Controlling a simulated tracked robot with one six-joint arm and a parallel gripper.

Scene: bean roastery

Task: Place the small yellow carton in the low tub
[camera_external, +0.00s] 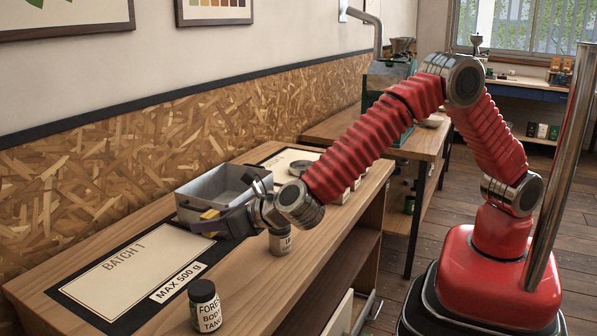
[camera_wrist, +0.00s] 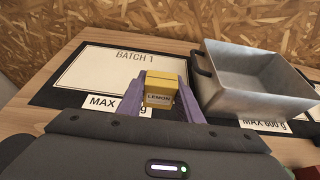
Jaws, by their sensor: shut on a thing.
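The small yellow carton (camera_wrist: 160,88), with a label reading LEMON, is between the purple fingers of my gripper (camera_wrist: 152,100) in the wrist view. My gripper (camera_external: 208,222) is shut on it; in the external view only a bit of the yellow carton (camera_external: 210,214) shows past the fingers. The low tub (camera_wrist: 207,86) is a grey metal open box with a dark handle, right of the carton in the wrist view. In the external view the tub (camera_external: 200,205) stands behind my gripper, partly hidden by it. The inside visible in the wrist view looks empty.
A BATCH 1 mat (camera_external: 135,270) with a MAX 500 g label lies left of the tub. A dark jar (camera_external: 204,305) stands at the bench's front edge; another jar (camera_external: 280,243) stands below my wrist. Bare wooden bench lies around the mat.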

